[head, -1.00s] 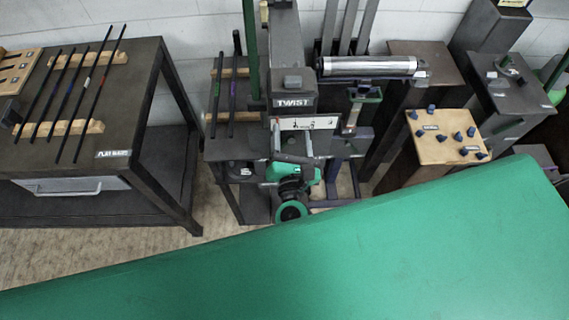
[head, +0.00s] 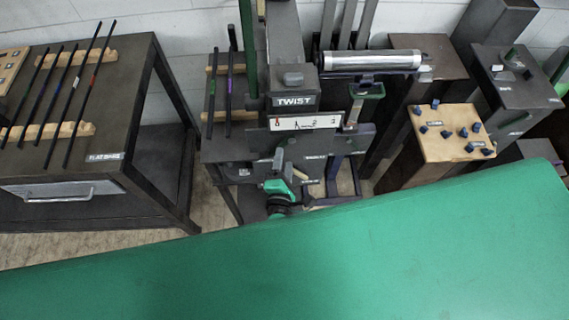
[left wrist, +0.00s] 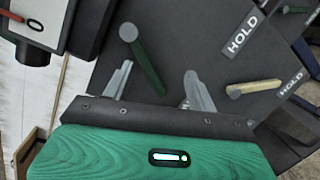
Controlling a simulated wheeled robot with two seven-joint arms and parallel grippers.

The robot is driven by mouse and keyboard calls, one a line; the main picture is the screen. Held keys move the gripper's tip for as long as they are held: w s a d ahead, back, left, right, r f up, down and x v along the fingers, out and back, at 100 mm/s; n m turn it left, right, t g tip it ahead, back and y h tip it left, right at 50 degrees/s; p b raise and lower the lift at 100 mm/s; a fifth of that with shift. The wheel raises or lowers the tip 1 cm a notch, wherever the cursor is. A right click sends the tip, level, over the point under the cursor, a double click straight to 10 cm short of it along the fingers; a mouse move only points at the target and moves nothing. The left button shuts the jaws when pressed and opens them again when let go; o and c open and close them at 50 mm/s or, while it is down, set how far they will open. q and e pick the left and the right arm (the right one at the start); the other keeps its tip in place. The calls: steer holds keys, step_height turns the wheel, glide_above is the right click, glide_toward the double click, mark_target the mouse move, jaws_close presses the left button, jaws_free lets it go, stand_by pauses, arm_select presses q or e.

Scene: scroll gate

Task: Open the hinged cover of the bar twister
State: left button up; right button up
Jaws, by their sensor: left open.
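I cannot tell which part is the hinged cover. A white scale plate (head: 305,122) is below the label. My left gripper (head: 282,160) is in front of the dark lower panel, below the scale. In the left wrist view the gripper (left wrist: 158,72) is open, with a green lever (left wrist: 147,65) showing between its two grey fingers; contact is unclear. A wooden lever (left wrist: 253,88) sits to the right, by HOLD labels.
A dark table (head: 95,110) with several rods on wooden rests stands at the left. A silver roller (head: 371,61) and a wooden-topped stand (head: 450,131) with several blue knobs are at the right. Black bars (head: 228,92) rest beside the twister.

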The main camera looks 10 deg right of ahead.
arm_select(q)
steer(key=shift+a+f+m+g, duration=0.15)
steer(key=shift+f+m+g, duration=0.2)
steer(key=shift+f, duration=0.55)
